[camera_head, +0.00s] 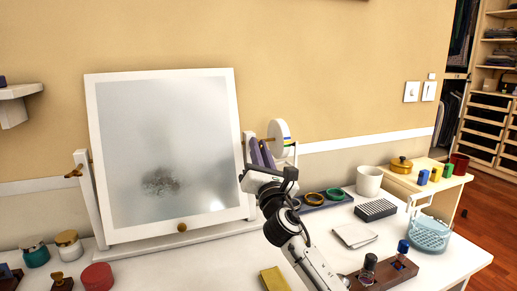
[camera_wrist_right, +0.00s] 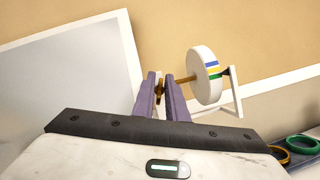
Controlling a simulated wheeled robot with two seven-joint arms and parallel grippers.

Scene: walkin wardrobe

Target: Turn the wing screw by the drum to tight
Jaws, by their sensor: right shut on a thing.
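The white drum (camera_head: 279,138) with blue, yellow and green stripes stands at the mirror's right side, and it shows larger in the right wrist view (camera_wrist_right: 203,76). A brass rod runs from the drum toward the mirror. The brass wing screw (camera_wrist_right: 160,87) by the drum sits on this line, between the purple fingers of my right gripper (camera_wrist_right: 161,98). That gripper is shut on the screw, and its fingers hide part of it. In the head view my right gripper (camera_head: 262,153) covers the screw. My left gripper is not in view.
The framed mirror (camera_head: 165,150) stands on the white table, with another brass knob (camera_head: 74,172) at its left post. A yellow block (camera_head: 273,279) is at the front.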

